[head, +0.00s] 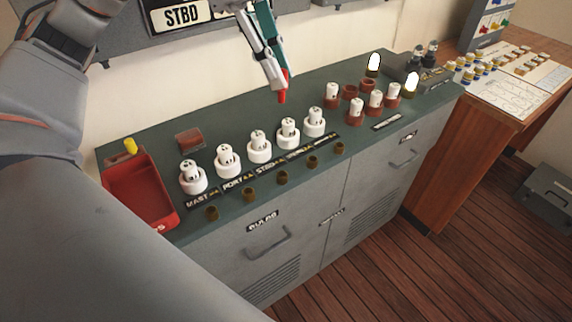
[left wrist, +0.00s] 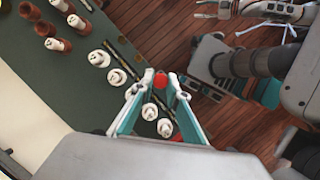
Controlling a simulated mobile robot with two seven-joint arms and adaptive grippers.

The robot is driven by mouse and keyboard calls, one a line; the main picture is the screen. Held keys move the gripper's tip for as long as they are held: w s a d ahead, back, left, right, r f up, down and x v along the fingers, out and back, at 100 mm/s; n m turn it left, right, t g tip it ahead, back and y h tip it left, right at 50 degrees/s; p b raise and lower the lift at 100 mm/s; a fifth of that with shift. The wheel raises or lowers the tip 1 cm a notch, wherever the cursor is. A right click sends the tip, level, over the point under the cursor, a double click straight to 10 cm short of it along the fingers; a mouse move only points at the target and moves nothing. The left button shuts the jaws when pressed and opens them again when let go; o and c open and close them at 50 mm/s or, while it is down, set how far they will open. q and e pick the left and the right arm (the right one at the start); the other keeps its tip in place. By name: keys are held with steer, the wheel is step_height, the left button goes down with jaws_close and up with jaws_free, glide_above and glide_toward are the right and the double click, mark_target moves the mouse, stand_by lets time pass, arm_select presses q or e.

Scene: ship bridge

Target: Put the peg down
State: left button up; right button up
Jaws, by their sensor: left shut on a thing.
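A red peg (head: 282,97) is held at the tips of my left gripper (head: 275,75), which is shut on it. The peg points down and hangs above the green cabinet top (head: 235,118), behind the row of white sockets, apart from the surface. In the left wrist view the peg's red end (left wrist: 160,79) shows between the teal-and-white fingers of the left gripper (left wrist: 157,85).
Several white lamp sockets (head: 259,147) stand in a row behind labels and small brown holders (head: 247,195). A red tray (head: 160,220) lies at left, near a red-brown block (head: 188,138). Red-based white bulbs (head: 357,108) stand at right. The top's back middle is clear.

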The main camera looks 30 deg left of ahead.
arm_select(q)
steer(key=shift+a+f, duration=0.1)
steer(key=shift+f, duration=0.15)
steer(key=shift+f+b, duration=1.5)
steer(key=shift+f, duration=8.15)
steer(key=shift+f, duration=0.1)
steer(key=shift+f, duration=0.25)
steer(key=o, duration=0.7)
steer(key=shift+o, duration=0.2)
steer(key=shift+r, duration=0.1)
